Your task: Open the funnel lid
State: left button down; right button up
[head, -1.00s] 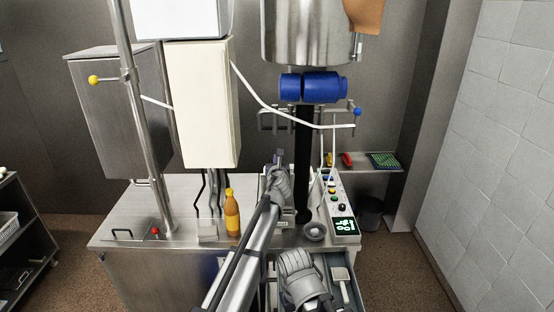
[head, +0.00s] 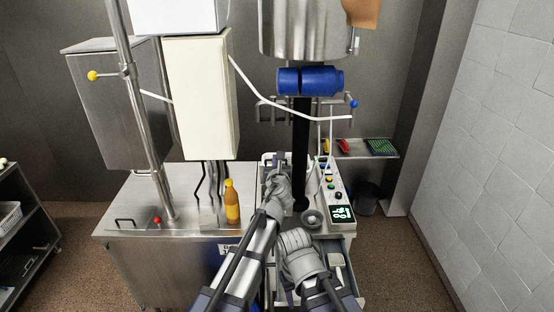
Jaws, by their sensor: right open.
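A steel funnel-shaped hopper (head: 303,32) hangs at the top centre, cut off by the frame's upper edge. Its top and any lid are out of view. A blue motor-like cylinder (head: 309,81) sits just below it, on a black column (head: 301,150). My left gripper (head: 274,164) is over the machine's worktop, left of the black column; its jaws are too small to read. My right gripper (head: 294,237) is lower and nearer, in front of the round cup; its fingers are mostly hidden behind the wrist. It is open, and both grippers are well below the hopper.
An orange bottle (head: 232,203) stands on the steel worktop (head: 180,217), left of my arms. A control panel (head: 335,194) and a small round cup (head: 312,218) are at right.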

pick_arm(q)
jog(key=s+f+b, duration=0.3)
jog(key=s+f, duration=0.3)
jog(key=s, duration=0.1)
jog(key=w+f+b, duration=0.1)
jog(key=w, duration=1.3)
jog(key=shift+a+g, duration=0.15)
jog(key=shift+g, duration=0.15)
pick_arm(e)
notch_tip(320, 180, down, 6)
jog(key=shift+w+a+r, duration=0.1)
